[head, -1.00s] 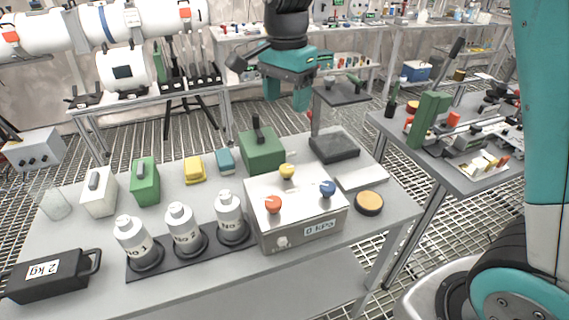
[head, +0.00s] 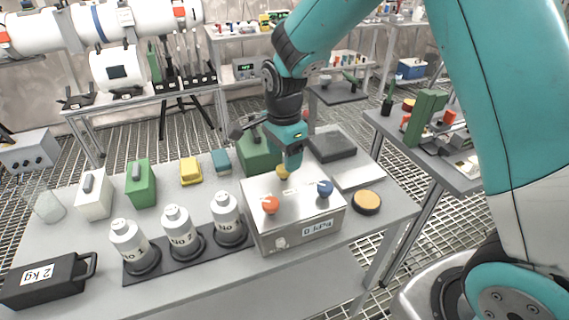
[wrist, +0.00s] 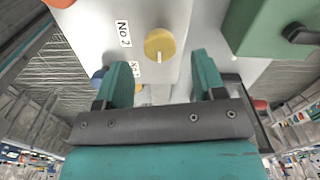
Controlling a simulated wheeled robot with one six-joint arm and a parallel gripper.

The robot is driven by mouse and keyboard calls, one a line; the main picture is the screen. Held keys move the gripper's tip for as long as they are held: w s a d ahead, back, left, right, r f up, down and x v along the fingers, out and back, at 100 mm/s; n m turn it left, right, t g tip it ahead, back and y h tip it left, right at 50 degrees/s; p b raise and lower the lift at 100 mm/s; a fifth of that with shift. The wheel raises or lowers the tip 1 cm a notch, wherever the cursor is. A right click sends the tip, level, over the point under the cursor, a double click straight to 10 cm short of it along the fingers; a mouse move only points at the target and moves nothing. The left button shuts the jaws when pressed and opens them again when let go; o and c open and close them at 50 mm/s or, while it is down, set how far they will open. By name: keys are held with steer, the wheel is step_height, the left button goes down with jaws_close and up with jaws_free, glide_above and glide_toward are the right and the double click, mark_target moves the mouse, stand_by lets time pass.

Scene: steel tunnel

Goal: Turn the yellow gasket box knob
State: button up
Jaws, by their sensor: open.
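The yellow knob (head: 283,172) stands at the back of the top of the grey metal box (head: 262,228), behind an orange-red knob (head: 270,204) and a blue knob (head: 324,188). My gripper (head: 291,163) is open and empty, pointing down just above the yellow knob and partly covering it. In the wrist view the yellow knob (wrist: 160,43) shows round with a white mark, beyond the gap between my two teal fingers (wrist: 162,75). The fingers look apart from it. A "No 2" label (wrist: 123,33) lies beside the knob.
A green box (head: 258,155) stands close behind the metal box, by my gripper. White bottles (head: 180,232) stand in a rack to the left.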

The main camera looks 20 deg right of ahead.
steer(key=shift+f, duration=1.75)
steer(key=c, duration=0.9)
steer(key=shift+n, duration=0.3)
